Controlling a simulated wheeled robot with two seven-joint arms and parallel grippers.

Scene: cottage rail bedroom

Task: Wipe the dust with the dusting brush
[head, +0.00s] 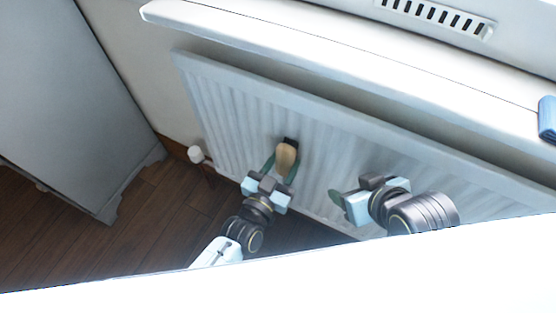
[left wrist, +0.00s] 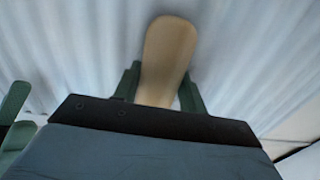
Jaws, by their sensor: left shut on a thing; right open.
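The dusting brush (head: 286,157) has a tan wooden handle, with a dark part at its far end by the radiator. My left gripper (head: 281,166) is shut on the brush handle, in front of the radiator. In the left wrist view the handle (left wrist: 167,60) stands between the two green fingers; the bristles are hidden there. My right gripper (head: 338,198) is open and empty, to the right of the left one and also before the radiator. No dust can be made out in either view. I cannot tell whether the brush touches the radiator.
A white ribbed radiator (head: 230,105) hangs on the wall beneath a white sill (head: 330,50). A blue object (head: 547,119) lies at the sill's right end. A grey cabinet (head: 70,90) stands at left. Dark wooden floor (head: 130,215) is clear between cabinet and radiator. A white surface (head: 330,275) crosses the foreground.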

